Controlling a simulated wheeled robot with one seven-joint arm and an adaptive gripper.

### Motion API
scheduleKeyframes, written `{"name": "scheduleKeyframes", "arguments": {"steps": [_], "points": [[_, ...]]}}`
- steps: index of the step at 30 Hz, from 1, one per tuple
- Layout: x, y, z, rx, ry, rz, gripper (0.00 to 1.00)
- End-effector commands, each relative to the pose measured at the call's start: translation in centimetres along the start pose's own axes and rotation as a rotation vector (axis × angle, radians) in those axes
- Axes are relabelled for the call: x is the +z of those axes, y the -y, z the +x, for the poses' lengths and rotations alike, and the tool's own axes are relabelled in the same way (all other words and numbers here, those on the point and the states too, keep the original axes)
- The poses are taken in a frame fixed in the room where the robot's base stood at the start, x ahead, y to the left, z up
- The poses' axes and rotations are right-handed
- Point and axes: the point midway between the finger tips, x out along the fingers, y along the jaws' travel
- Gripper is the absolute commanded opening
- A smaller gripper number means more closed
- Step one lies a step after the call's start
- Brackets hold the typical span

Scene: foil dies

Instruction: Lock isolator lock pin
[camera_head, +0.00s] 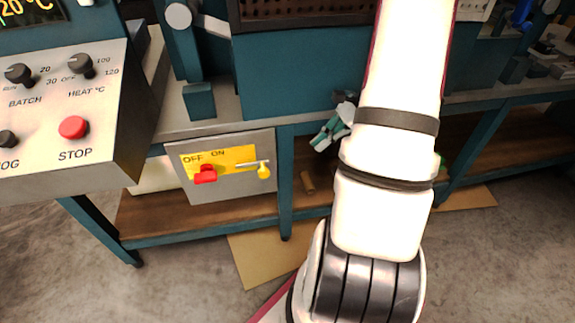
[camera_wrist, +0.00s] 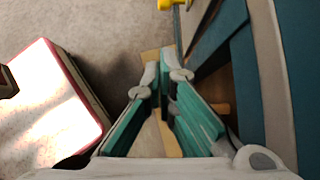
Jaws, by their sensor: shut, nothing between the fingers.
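The isolator is a grey plate (camera_head: 230,192) on the front of the bench, with a yellow OFF/ON label (camera_head: 238,155) and a red handle (camera_head: 205,174) at its left. The lock pin, with a yellow knob (camera_head: 263,170) and a thin pale rod, sits at the plate's right side. My gripper (camera_head: 320,143) is to the right of the plate, apart from it, and partly hidden behind my arm. In the wrist view its teal fingers (camera_wrist: 165,75) are shut and empty. A small yellow piece (camera_wrist: 168,4), perhaps the knob, shows at that view's top edge.
A control box (camera_head: 100,155) with knobs and a red STOP button (camera_head: 74,127) stands at the left. A bench leg (camera_head: 286,185) is between the plate and my arm. A lower wooden shelf (camera_head: 160,222) and cardboard (camera_head: 255,262) lie below. Space before the plate is clear.

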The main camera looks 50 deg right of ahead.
Motion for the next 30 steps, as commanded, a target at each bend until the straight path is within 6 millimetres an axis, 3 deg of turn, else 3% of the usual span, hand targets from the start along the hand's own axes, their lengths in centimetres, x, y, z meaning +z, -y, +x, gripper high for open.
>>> {"name": "scheduleKeyframes", "arguments": {"steps": [5,19,24,30], "points": [[0.0,0.0,1.7,0.003,0.002,-0.001,0.0],[-0.1,-0.1,10.6,0.005,0.002,-0.001,0.0],[1.7,0.0,12.2,0.003,0.001,-0.005,0.0],[2.5,0.0,13.0,0.0,0.0,-0.001,0.0]]}}
